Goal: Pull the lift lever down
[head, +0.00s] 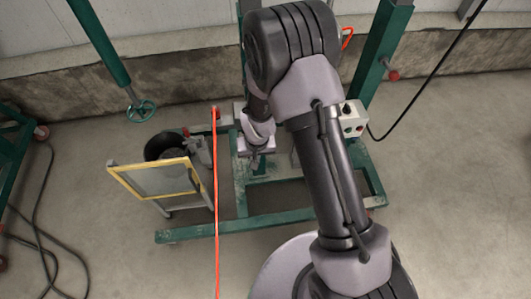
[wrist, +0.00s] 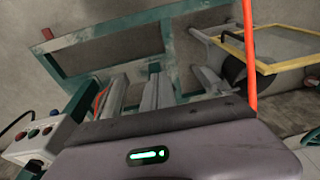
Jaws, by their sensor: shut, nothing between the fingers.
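A long, thin orange-red rod (head: 216,200), possibly the lift lever, runs from near a red knob (head: 216,113) down past the bottom edge of the head view. It also shows in the wrist view (wrist: 249,60), right of centre, passing behind my wrist housing. I cannot tell for sure that it is the lever. My gripper (head: 257,160) points down over the green frame, a little right of the rod and apart from it. It is shut and holds nothing. My arm hides part of the frame behind it.
A green floor frame (head: 260,220) stands below my gripper. A yellow-edged panel (head: 155,178) and a dark wheel (head: 163,145) are left of the rod. A control box (head: 352,118) is to the right. A green handwheel (head: 141,111) is upper left.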

